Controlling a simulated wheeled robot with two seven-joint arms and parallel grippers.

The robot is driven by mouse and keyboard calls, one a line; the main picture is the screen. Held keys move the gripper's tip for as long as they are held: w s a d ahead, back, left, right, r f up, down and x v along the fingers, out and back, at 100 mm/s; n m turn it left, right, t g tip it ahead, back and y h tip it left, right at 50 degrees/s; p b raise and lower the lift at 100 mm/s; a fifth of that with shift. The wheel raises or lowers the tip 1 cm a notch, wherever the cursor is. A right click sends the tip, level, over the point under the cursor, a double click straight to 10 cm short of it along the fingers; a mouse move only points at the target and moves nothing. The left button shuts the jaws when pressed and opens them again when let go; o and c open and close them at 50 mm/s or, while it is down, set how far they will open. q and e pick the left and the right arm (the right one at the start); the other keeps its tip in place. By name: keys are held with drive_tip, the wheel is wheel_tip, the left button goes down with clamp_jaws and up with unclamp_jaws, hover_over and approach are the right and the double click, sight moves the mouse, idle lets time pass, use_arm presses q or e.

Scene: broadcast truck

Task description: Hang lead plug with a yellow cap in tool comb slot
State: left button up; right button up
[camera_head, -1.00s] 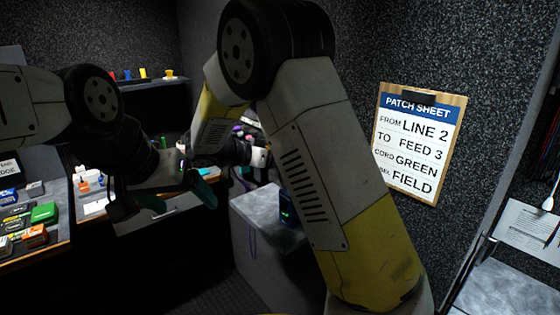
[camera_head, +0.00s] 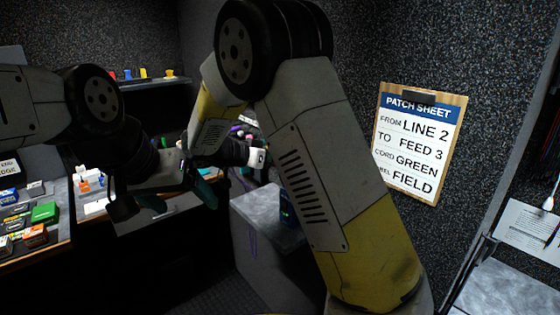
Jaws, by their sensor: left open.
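My left gripper (camera_head: 178,195) is open, with teal fingertips apart, in front of the left counter. I see nothing clearly held between its fingers. My right arm crosses the middle of the view and reaches behind the left hand; I cannot make out its fingers there. I cannot pick out the lead plug with a yellow cap or the tool comb. Both may be hidden behind my arms. A small yellow piece (camera_head: 143,73) stands on the back shelf, but I cannot tell what it is.
The back shelf (camera_head: 150,83) also carries red and blue pieces. The left counter holds several small boxes, among them a green one (camera_head: 44,212) and an orange one (camera_head: 35,236). A grey cabinet (camera_head: 262,212) bears a dark blue device. A patch sheet (camera_head: 418,145) hangs on the right wall.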

drive_tip(key=shift+s+a, duration=0.6)
drive_tip(key=shift+a, duration=0.25)
drive_tip(key=shift+a, duration=0.1)
drive_tip(key=s+a, duration=0.1)
drive_tip(key=a, duration=0.1)
drive_tip(key=s+a, duration=0.2)
idle(0.3)
drive_tip(key=s+d+n+g+y, duration=0.3)
drive_tip(key=s+d+g+y, duration=0.2)
drive_tip(key=s+d, duration=0.5)
drive_tip(key=s+d+r+n+t+y, duration=0.2)
drive_tip(key=s+r+n+y, duration=0.1)
drive_tip(key=s, duration=0.3)
drive_tip(key=s+d+r+n+t+y, duration=0.2)
drive_tip(key=s+d+n+y, duration=0.1)
drive_tip(key=s+y, duration=0.2)
drive_tip(key=shift+s+r+n+y, duration=0.4)
drive_tip(key=shift+s, duration=0.3)
